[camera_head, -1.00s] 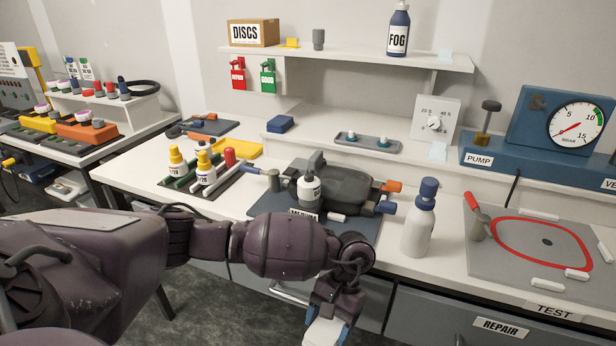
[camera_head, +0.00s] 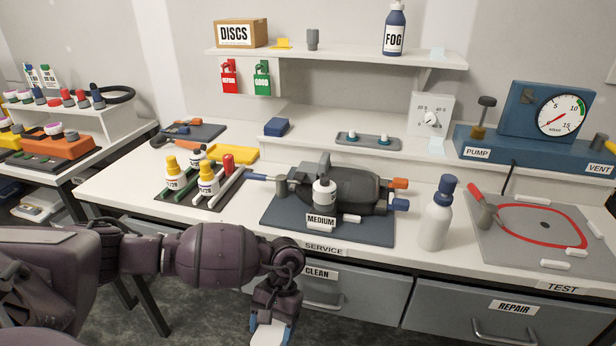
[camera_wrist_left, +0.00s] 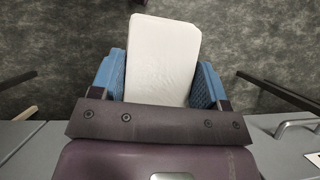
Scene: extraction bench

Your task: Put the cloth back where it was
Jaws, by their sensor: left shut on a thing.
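My left gripper (camera_head: 270,330) hangs in front of the bench, below the level of its top, at the lower edge of the head view. Its blue fingers are shut on a white, flat, folded cloth (camera_wrist_left: 162,58). In the left wrist view the cloth sticks out beyond the fingertips, with only the grey floor behind it. In the head view only a small white part of the cloth shows, cut by the picture edge. My right gripper is out of view.
The CLEAN drawer (camera_head: 356,297) and REPAIR drawer (camera_head: 480,318) are under the bench top, shut. On the bench stand a dark device on a grey mat (camera_head: 285,228), a white spray bottle (camera_head: 437,218), marked bottles (camera_head: 207,178) and a grey test plate (camera_head: 500,250).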

